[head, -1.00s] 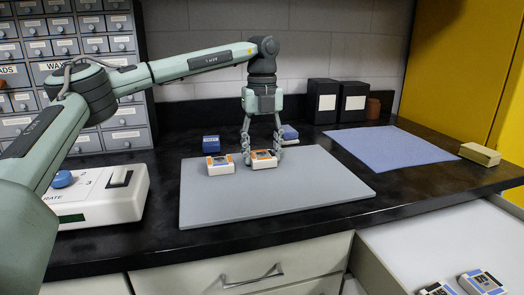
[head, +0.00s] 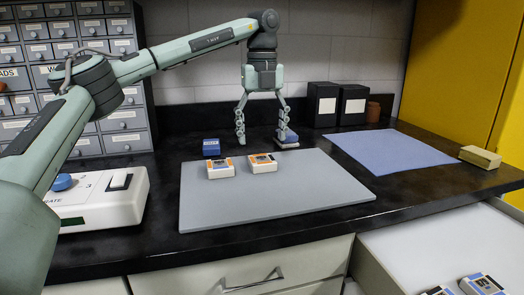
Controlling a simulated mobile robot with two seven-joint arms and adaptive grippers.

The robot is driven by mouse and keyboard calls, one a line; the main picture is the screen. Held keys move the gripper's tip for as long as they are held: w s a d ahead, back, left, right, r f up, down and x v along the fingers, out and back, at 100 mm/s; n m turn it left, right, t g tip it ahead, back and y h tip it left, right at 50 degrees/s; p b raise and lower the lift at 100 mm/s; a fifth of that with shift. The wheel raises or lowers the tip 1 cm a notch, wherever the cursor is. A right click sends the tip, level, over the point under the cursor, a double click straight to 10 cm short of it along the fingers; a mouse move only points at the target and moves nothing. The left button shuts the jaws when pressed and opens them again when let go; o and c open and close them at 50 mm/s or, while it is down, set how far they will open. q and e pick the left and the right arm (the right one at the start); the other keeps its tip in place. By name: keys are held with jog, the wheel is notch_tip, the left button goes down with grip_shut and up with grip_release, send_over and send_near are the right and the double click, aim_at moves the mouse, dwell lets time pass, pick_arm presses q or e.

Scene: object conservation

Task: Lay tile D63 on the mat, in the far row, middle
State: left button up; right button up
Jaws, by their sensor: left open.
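The grey mat (head: 275,193) lies flat on the black worktop. Two white tiles with orange edges lie on its far part: a left tile (head: 220,168) and a middle tile (head: 262,163). Their markings are too small to read, so I cannot tell which is D63. My left gripper (head: 263,138) is open and empty, with its fingers spread above and behind the middle tile, clear of it. My right gripper is not in view.
Behind the mat are a blue block (head: 211,147) and a blue-topped block (head: 287,138) near my finger. A blue cloth (head: 390,151) lies at right, with a beige block (head: 480,156) beyond. A white device (head: 105,200) stands left. An open drawer at lower right holds tiles (head: 482,285).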

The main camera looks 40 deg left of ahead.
aim_at(262, 159)
pick_arm(q)
notch_tip(262, 159, up, 6)
jog(key=shift+r, duration=0.2)
